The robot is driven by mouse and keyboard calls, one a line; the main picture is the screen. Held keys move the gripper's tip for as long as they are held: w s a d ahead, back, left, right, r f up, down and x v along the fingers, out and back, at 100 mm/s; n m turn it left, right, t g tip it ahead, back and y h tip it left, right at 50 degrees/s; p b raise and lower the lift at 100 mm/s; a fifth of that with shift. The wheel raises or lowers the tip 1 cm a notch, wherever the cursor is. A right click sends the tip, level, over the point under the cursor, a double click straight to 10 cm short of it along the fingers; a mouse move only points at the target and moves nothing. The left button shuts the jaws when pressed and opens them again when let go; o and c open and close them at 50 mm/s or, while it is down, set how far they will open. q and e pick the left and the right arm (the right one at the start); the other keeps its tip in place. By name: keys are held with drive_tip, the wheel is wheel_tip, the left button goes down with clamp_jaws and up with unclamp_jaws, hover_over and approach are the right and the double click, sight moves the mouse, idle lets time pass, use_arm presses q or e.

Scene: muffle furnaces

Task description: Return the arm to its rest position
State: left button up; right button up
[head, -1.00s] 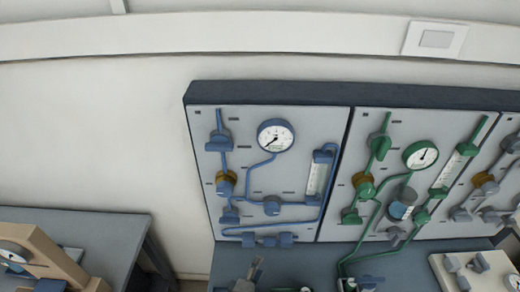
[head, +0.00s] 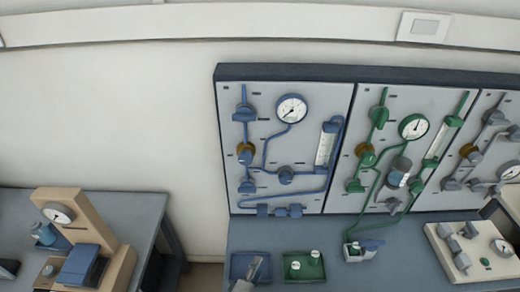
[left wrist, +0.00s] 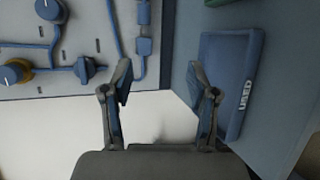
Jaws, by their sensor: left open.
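My left gripper (head: 250,274) shows at the bottom edge of the head view, in front of the blue tray. In the left wrist view its two fingers (left wrist: 160,82) stand wide apart with nothing between them. The blue tray (left wrist: 228,60), marked USED, lies to the right of the fingers in that view. It also shows in the head view (head: 236,262), partly hidden by the gripper. My right gripper is not in view.
An upright panel with blue (head: 285,175) and green (head: 364,155) piping and gauges stands behind the bench. A green tray (head: 304,275) holds white-capped items. A beige valve block (head: 470,262) is right. A side table (head: 145,215) carries a tan gauge stand (head: 90,230).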

use_arm(q)
drive_tip(key=s+a+f+m, duration=0.1)
drive_tip(key=a+f+m+g+y, duration=0.1)
drive_tip(key=s+a+f, duration=0.1)
drive_tip(key=a, duration=0.1)
drive_tip(key=shift+s+f+m+g+y, duration=0.35)
drive_tip(key=shift+f+m+g+y, duration=0.05)
drive_tip(key=s+a+f+m+g+y, duration=0.2)
drive_tip(key=s+a+f+m+g, duration=0.25)
drive_tip(key=s+a+m, duration=0.45)
drive_tip(key=s+a+f+m+g+y, duration=0.2)
drive_tip(key=s+a+f+m+g, duration=0.4)
drive_tip(key=s, duration=0.6)
drive_tip(key=s+f, duration=0.2)
drive_tip(key=f, duration=1)
drive_tip(key=s+f+n+p, duration=0.1)
drive_tip(key=s+f, duration=0.1)
drive_tip(key=f, duration=1)
drive_tip(key=shift+a+f, duration=0.3)
drive_tip(key=shift+a, duration=0.15)
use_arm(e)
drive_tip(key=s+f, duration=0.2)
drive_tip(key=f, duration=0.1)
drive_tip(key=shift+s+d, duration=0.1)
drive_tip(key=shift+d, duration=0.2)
